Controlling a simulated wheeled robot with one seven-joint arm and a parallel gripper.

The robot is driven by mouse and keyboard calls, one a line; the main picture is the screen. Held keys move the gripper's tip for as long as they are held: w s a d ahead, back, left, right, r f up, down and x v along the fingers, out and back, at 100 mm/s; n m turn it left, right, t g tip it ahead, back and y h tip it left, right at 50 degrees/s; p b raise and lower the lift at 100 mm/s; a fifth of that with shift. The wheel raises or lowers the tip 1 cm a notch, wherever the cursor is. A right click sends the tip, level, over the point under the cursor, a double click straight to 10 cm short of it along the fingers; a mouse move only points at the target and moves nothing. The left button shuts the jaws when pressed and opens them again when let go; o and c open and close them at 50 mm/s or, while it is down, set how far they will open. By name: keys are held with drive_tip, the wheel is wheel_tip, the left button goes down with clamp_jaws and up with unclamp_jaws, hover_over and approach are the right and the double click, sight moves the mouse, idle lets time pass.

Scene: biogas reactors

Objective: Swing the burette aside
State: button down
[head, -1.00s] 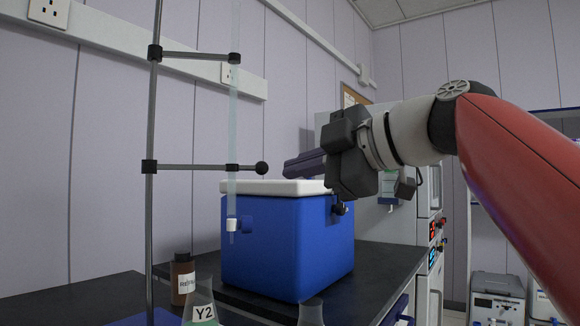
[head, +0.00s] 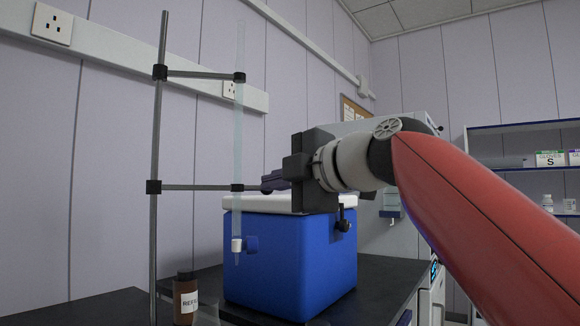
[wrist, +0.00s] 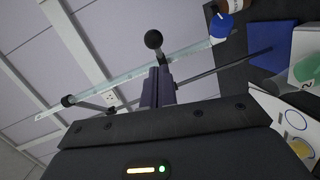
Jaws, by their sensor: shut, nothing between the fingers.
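The burette (head: 239,140) is a clear upright tube held by two clamp arms on a metal stand rod (head: 156,240). Its white-and-blue stopcock (head: 240,245) is near the bottom. In the wrist view the burette (wrist: 130,77) runs diagonally behind my fingers, with a black ball knob (wrist: 153,39) just beyond their tips. My gripper (head: 268,184) is shut and empty, with its tips at the knob end of the lower clamp arm (head: 195,187). The tips largely hide the knob in the head view. I cannot tell whether they touch it.
A blue cool box (head: 290,265) with a white lid stands on the dark bench (head: 380,275), behind the burette. A brown bottle (head: 185,297) and a clear flask (head: 207,312) stand near the stand's foot. Shelves (head: 520,172) are at the right.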

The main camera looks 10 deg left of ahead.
drive_tip(key=shift+w+a+f, duration=0.15)
drive_tip(key=shift+w+a, duration=0.05)
drive_tip(key=shift+w, duration=0.65)
drive_tip(key=w+a+n+g+p, duration=0.1)
drive_tip(key=w+a+p, duration=0.1)
drive_tip(key=w, duration=0.3)
drive_tip(key=shift+w+y, duration=0.4)
